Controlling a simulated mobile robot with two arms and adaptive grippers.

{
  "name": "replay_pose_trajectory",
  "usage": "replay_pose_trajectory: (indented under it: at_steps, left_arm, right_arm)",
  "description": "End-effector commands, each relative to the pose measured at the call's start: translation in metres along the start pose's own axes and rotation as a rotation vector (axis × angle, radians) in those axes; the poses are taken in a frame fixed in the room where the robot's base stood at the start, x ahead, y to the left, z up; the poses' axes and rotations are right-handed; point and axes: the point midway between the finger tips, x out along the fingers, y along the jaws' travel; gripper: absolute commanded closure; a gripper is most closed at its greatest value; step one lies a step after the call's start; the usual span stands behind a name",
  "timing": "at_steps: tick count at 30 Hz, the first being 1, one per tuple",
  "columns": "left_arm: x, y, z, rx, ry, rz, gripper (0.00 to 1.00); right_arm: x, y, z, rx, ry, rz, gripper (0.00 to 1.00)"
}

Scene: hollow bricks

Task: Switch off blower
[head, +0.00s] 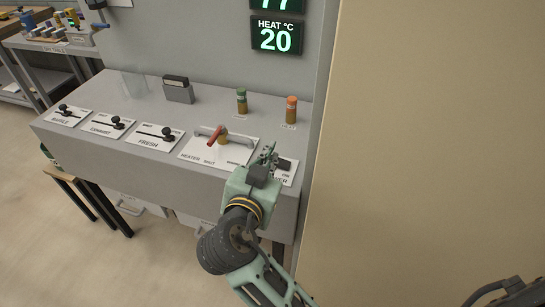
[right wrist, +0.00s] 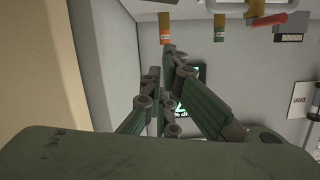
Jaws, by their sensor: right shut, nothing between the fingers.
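The blower switch is a dark rocker (head: 284,164) on a white plate at the right end of the grey console, in the head view. The plate reads "ON" at the right; the rest of its lettering is partly hidden by my gripper. My right gripper (head: 268,154) is shut and empty, with its fingertips right beside the switch's left side. I cannot tell whether they touch it. In the right wrist view the closed fingers (right wrist: 169,72) show, but the switch does not. My left gripper is not in view.
The heater lever (head: 216,136) with a red grip stands just left of my gripper. Three black sliders, including FRESH (head: 168,133), lie further left. A green cylinder (head: 242,101) and an orange one (head: 291,109) stand behind. A beige wall (head: 430,130) closes the right side.

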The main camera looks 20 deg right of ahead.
Motion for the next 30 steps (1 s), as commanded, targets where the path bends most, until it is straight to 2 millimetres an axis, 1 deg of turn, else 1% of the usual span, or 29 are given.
replay_pose_trajectory:
  at_steps: [13,15,19,24,30]
  left_arm:
    - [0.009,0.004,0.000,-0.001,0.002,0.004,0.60]
    - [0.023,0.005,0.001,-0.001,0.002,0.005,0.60]
    - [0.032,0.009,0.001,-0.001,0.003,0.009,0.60]
    - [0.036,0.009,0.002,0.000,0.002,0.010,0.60]
    - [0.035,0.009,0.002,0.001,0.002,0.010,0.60]
  right_arm:
    - [0.092,0.001,0.000,-0.002,0.004,0.002,1.00]
    - [0.095,0.001,0.019,-0.004,0.000,0.000,1.00]
    - [0.098,0.001,0.032,-0.003,0.000,0.000,1.00]
    - [0.099,0.001,0.039,-0.001,0.000,0.001,1.00]
    - [0.099,0.000,0.039,-0.001,0.000,0.000,1.00]
